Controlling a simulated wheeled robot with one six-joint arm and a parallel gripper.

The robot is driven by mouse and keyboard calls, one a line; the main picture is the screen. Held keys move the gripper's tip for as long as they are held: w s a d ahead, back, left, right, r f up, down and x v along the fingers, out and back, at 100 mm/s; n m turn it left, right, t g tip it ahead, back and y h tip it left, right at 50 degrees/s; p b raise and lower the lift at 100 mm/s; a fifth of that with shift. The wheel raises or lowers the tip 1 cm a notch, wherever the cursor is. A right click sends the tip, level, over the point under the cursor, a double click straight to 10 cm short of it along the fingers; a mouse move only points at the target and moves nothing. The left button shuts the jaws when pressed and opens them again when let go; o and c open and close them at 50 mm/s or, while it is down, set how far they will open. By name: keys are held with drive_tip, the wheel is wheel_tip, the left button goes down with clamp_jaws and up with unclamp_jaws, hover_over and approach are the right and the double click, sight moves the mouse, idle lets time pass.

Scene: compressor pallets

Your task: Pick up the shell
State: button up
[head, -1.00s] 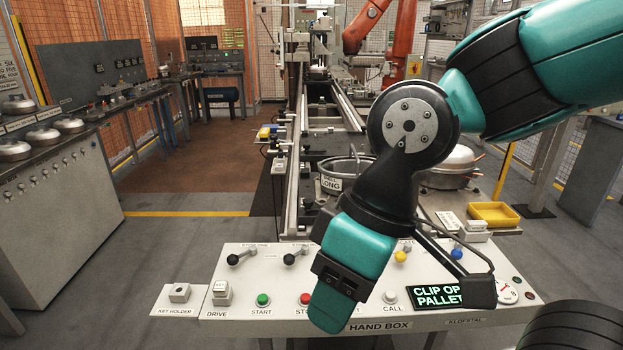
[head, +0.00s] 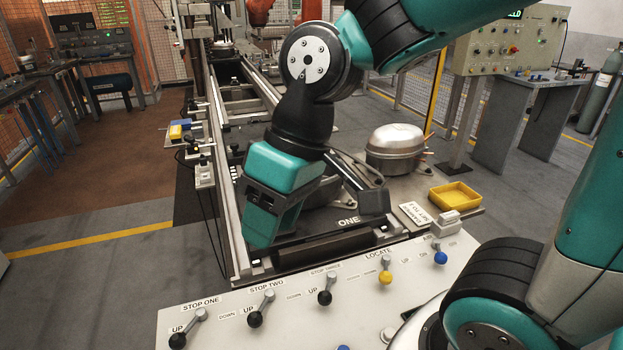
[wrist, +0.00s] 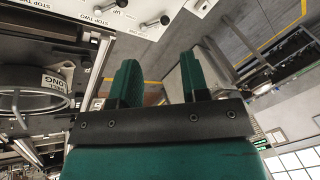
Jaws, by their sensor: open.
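The shell (wrist: 28,103) is a grey, open, round can with a white label ending in "LONG", at the left edge of the wrist view and partly cut off. In the head view my arm hides most or all of it. My gripper (wrist: 158,78) is open, with two green fingers apart and nothing between them. In the head view my gripper (head: 264,222) hangs over the front end of the line, just behind the control box. The shell lies to the left of the fingers in the wrist view, apart from them.
A silver domed compressor (head: 396,142) and a yellow tray (head: 455,196) stand right of the line. The white control box (head: 300,300) with upright levers, including a yellow-knobbed one (head: 385,277), spans the front. Line rails (head: 225,190) run to the back. Open floor lies left.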

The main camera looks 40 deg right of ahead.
drive_tip(key=w+d+r+m+t+p, duration=0.3)
drive_tip(key=w+d, duration=0.5)
drive_tip(key=w, duration=0.6)
drive_tip(key=w+d+m+h+p, duration=0.1)
drive_tip(key=w+d+m, duration=0.3)
drive_tip(key=d, duration=0.5)
drive_tip(key=w+d+m+h+p, duration=0.1)
drive_tip(key=w+d+m, duration=0.1)
drive_tip(key=w+d, duration=0.65)
drive_tip(key=shift+t, duration=0.3)
drive_tip(key=shift+s+d+f+p+x, duration=0.25)
drive_tip(key=shift+d+p+x, duration=0.4)
drive_tip(key=shift+x, duration=2.25)
drive_tip(key=shift+s+d+f+p+x, duration=0.2)
drive_tip(key=shift+p+x, duration=0.8)
drive_tip(key=shift+x, duration=1.9)
drive_tip(key=shift+s+d+f+p+x, duration=0.1)
drive_tip(key=shift+s+d+p+x, duration=0.4)
drive_tip(key=shift+x, duration=2.4)
drive_tip(key=shift+w+p, duration=0.2)
drive_tip(key=shift+p, duration=0.1)
clamp_jaws()
drive_tip(key=shift+w+r, duration=0.15)
